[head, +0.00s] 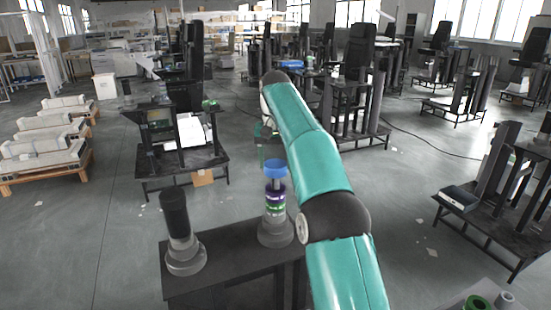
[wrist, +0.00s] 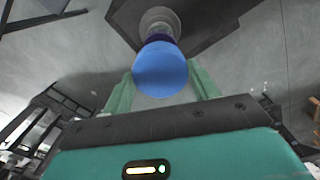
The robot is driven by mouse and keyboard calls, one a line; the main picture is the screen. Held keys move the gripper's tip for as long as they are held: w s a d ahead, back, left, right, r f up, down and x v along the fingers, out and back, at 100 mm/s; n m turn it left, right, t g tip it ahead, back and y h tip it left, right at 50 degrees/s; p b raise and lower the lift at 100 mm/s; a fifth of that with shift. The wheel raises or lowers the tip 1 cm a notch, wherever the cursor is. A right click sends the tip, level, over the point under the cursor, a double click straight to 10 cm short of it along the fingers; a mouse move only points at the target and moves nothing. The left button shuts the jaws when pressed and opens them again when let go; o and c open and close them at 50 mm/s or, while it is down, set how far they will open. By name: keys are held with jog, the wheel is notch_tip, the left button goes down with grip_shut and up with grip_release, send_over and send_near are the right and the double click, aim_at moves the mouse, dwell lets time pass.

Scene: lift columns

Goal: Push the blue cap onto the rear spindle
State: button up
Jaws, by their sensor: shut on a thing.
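The blue cap (head: 275,168) is at the top of the right-hand upright spindle stack (head: 276,203) in the head view. A short greyish part shows between the cap and the purple band below it. I cannot tell whether the cap is fully seated. In the wrist view, the green fingers of my gripper (wrist: 160,78) are shut on the blue cap (wrist: 160,66), one on each side. The purple band and the grey base (wrist: 158,18) show beyond the cap.
A second dark column (head: 174,213) on a grey round base stands to the left on the same dark table (head: 228,258). The tabletop between the two bases is clear. Green and grey round parts (head: 478,303) lie at the lower right.

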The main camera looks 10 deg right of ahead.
jog(key=shift+f, duration=1.15)
jog(key=o, duration=1.1)
jog(key=shift+r, duration=0.1)
